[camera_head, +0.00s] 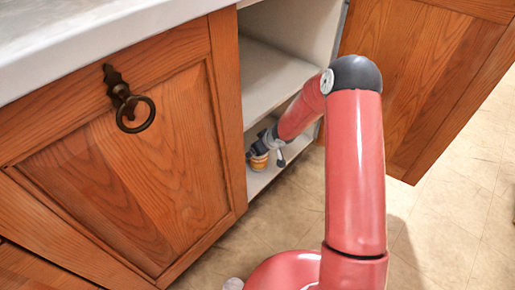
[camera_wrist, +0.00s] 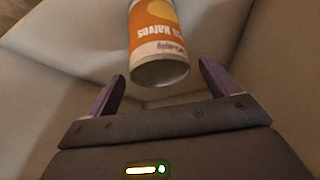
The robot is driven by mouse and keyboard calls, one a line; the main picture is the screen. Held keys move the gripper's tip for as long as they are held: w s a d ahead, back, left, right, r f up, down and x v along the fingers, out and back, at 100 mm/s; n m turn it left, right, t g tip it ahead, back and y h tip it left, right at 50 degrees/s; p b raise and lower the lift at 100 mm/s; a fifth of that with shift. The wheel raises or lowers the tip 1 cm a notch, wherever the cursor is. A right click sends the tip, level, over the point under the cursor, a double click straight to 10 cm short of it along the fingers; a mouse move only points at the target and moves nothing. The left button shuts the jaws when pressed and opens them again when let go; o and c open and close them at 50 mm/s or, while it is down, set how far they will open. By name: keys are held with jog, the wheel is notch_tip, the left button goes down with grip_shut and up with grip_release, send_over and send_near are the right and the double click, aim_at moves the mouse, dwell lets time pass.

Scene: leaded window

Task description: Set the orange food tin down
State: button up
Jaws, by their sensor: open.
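The orange food tin (camera_head: 259,159) is on the bottom shelf (camera_head: 262,182) inside the open cabinet, partly hidden by my gripper and the cabinet's front frame. In the wrist view the tin (camera_wrist: 158,45) shows its orange and white label and its metal end, just beyond and between the fingers. My gripper (camera_head: 268,145) reaches into the lower compartment beside the tin. In the wrist view my gripper (camera_wrist: 160,85) has its two fingers spread wide, one on each side of the tin, with gaps to it. The exact contact of tin and shelf is hard to see.
A middle shelf (camera_head: 268,80) lies above my gripper. The open cabinet door (camera_head: 430,80) stands to the right of my arm. A closed wooden door (camera_head: 130,150) with a ring handle is on the left, under a pale countertop (camera_head: 80,40). The floor (camera_head: 450,220) is clear at right.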

jog(key=s+d+r+m+h+p, duration=0.15)
jog(key=s+d+r, duration=0.25)
jog(key=r, duration=0.6)
jog(key=s+d+r+m+t+h, duration=0.15)
jog(key=s+d+r, duration=0.3)
jog(key=r, duration=0.45)
jog(key=s+d+r+m+h+p, duration=0.1)
jog(key=s+d+r+h, duration=0.25)
jog(key=r, duration=0.65)
jog(key=s+r+m+y, duration=0.1)
jog(key=s+r, duration=0.3)
jog(key=s, duration=0.7)
jog(key=s+r+m+g+y, duration=0.1)
jog(key=s+r, duration=0.3)
jog(key=s, duration=0.8)
jog(key=shift+s+a+m+y, duration=0.2)
jog(key=shift+a+m+y, duration=0.2)
jog(key=shift+m, duration=0.2)
